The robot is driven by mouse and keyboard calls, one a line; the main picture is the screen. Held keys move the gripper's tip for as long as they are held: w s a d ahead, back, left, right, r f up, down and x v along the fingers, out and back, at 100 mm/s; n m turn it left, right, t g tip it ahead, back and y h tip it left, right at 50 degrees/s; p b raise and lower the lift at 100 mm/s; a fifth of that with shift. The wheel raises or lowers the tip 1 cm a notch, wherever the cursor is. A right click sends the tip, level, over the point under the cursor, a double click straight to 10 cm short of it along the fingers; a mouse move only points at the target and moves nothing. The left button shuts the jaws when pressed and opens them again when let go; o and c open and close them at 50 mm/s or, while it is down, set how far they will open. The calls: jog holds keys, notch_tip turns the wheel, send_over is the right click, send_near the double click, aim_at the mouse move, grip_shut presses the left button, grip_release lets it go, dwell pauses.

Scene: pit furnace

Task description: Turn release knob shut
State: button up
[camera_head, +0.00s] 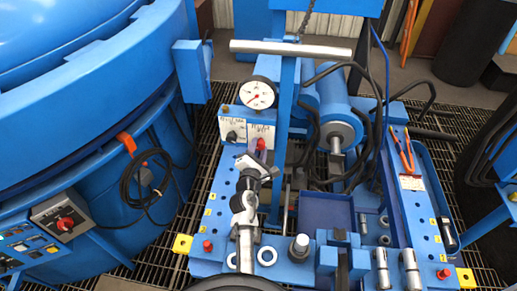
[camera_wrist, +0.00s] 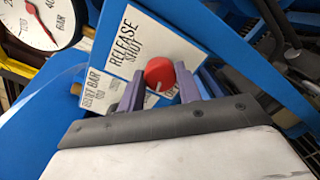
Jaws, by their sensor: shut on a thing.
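The red release knob (camera_wrist: 159,72) sits on a white plate (camera_wrist: 133,47) lettered "RELEASE" and "SHUT"; partly hidden letters show below the knob. A pale mark on the knob points down in the wrist view, away from the word "SHUT". My gripper (camera_wrist: 160,88) is shut on the knob, one finger on each side. In the head view the knob (camera_head: 262,144) shows just beyond my gripper (camera_head: 260,155), at the column's foot.
A round gauge (camera_head: 258,93) stands above the plates. A second plate with a black knob (camera_head: 231,136) is to the left. A horizontal steel bar (camera_head: 290,49) crosses above. A blue cylinder (camera_head: 338,112) with black hoses lies to the right.

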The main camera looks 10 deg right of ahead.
jog(key=m+b, duration=0.1)
jog(key=m, duration=0.4)
jog(key=shift+m, duration=0.3)
jog(key=m+b, duration=0.2)
jog(key=m, duration=0.3)
jog(key=shift+y, duration=0.3)
jog(key=m+b, duration=0.2)
jog(key=m, duration=0.3)
jog(key=shift+d+b, duration=0.1)
jog(key=shift+b, duration=0.2)
jog(key=m+b, duration=0.2)
jog(key=m, duration=0.2)
jog(key=shift+r+m+y, duration=0.1)
jog(key=shift+m+y, duration=0.2)
jog(key=shift+m, duration=0.1)
jog(key=o, duration=1)
jog(key=shift+s, duration=0.15)
